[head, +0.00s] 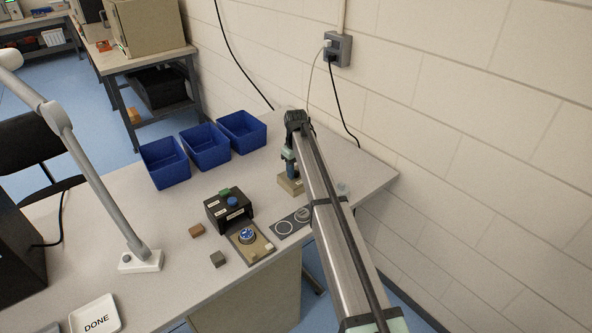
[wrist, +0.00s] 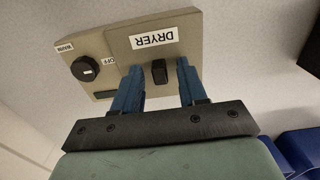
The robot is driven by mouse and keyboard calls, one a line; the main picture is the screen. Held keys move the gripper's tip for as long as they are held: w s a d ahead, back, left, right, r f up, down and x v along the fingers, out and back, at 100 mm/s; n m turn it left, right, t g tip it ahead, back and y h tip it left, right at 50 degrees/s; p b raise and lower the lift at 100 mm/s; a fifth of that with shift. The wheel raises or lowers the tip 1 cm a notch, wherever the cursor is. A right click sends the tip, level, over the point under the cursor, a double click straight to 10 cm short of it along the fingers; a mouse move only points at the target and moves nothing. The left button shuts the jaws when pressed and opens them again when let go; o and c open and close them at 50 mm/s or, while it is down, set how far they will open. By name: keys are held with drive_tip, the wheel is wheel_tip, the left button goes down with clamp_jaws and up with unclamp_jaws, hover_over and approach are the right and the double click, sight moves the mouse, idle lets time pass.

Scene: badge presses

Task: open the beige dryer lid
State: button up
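The beige dryer (wrist: 118,42) fills the upper part of the wrist view, with its DRYER label upside down on the lid (wrist: 190,38). A small black handle (wrist: 159,72) sticks out from the lid's near edge. The lid looks flat and closed. My gripper (wrist: 159,66) is open, with one blue finger on each side of the handle and a gap on both sides. In the head view my gripper (head: 288,164) is over the dryer (head: 290,185) at the table's wall side, and my arm hides part of it.
A black dial (wrist: 85,68) with OFF and WARM labels is left of the lid. Blue bins (head: 205,147) stand left of the dryer. A black box with buttons (head: 228,208), a press plate (head: 250,243) and a dark plate with rings (head: 290,222) are nearer.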

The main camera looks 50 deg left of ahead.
clamp_jaws()
drive_tip(key=shift+s, duration=0.1)
idle(0.4)
drive_tip(key=s, duration=0.9)
drive_tip(key=shift+s, duration=0.3)
drive_tip(key=shift+o, duration=0.2)
unclamp_jaws()
wheel_tip(320, 180, up, 14)
drive_tip(key=shift+f, duration=0.1)
idle(0.5)
